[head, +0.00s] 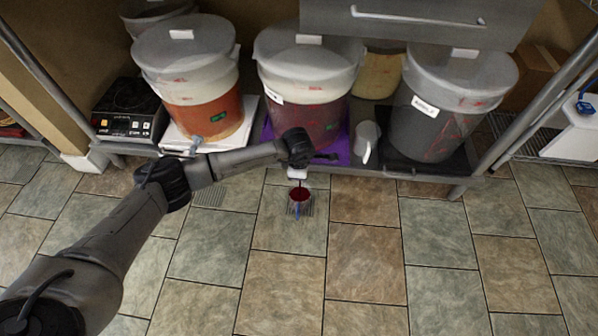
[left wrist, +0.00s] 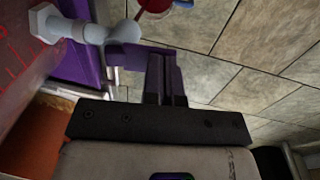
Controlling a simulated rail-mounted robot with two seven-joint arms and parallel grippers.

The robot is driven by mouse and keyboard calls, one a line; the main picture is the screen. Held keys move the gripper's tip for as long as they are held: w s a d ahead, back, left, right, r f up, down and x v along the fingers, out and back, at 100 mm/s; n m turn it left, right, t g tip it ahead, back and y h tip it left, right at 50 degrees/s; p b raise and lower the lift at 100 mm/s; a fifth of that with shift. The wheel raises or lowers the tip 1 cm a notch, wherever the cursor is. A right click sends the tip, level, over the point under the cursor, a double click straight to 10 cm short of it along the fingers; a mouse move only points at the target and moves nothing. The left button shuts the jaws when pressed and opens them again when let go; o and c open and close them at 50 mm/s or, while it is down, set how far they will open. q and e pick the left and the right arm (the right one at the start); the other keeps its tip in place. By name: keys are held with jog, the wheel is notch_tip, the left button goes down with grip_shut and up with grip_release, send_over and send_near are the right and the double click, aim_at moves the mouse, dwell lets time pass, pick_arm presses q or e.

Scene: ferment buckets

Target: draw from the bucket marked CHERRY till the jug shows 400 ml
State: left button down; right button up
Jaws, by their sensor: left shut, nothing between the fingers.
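The middle bucket (head: 309,90) holds dark red liquid and stands on a purple mat (head: 338,143). Its small side label is too small to read, so I cannot tell whether it says CHERRY. A pale spigot (left wrist: 88,32) sticks out of a bucket wall in the left wrist view. A small jug (head: 299,194) with red liquid inside is below the middle bucket's front; its level marks are not readable. Its red top is cut off at the upper edge of the wrist view (left wrist: 155,4). My left gripper (head: 326,157) is shut and empty, beside the spigot. My right gripper is not in view.
An orange-red bucket (head: 193,90) stands left and a grey one (head: 447,110) right. A pale cup-like vessel (head: 366,142) stands between the middle and right buckets. A dark appliance (head: 128,108) is at far left. A grey panel (head: 420,20) overhangs the buckets.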

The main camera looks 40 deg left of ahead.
pick_arm(q)
jog(key=shift+r, duration=0.1)
dwell(0.3)
jog(key=shift+r+p, duration=0.7)
jog(key=shift+r+p, duration=0.35)
jog(key=shift+r, duration=0.1)
jog(key=r+p, duration=0.3)
jog(key=r, duration=0.1)
jog(key=shift+w+a, duration=0.15)
jog(key=shift+w, duration=0.1)
notch_tip(320, 180, up, 9)
jog(key=w+p, duration=0.1)
jog(key=p, duration=0.2)
jog(key=shift+w+a, duration=0.15)
jog(key=shift+a, duration=0.15)
